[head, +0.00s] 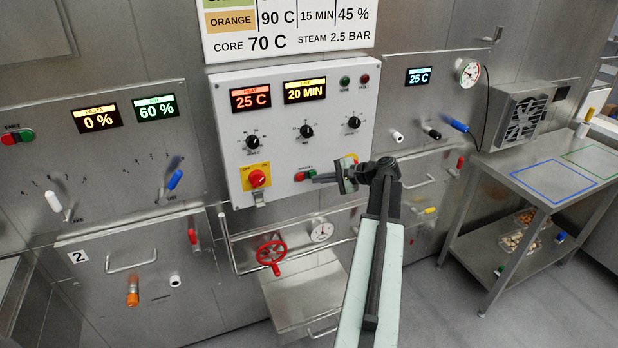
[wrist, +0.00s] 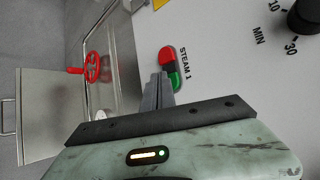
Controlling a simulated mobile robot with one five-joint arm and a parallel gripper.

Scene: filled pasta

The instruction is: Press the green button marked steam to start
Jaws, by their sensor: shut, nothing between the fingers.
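The steam switch is a small oval pair on the white control panel (head: 222,110). Its green button (wrist: 174,83) sits beside its red button (wrist: 167,55), with the label "STEAM 1" next to them in the wrist view. In the head view the red button (head: 299,177) is on the left and the green button (head: 311,173) on the right. My gripper (head: 318,179) is shut and empty, with its fingertips (wrist: 163,77) right at the green button, partly covering it. I cannot tell whether they touch it.
A red-and-yellow rotary switch (head: 258,178) sits left on the panel, with black knobs (head: 306,131) above. Below are a red handwheel (head: 270,252) and a round gauge (head: 321,231). Another red-green switch (head: 18,137) is at far left. A steel table (head: 530,205) stands at right.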

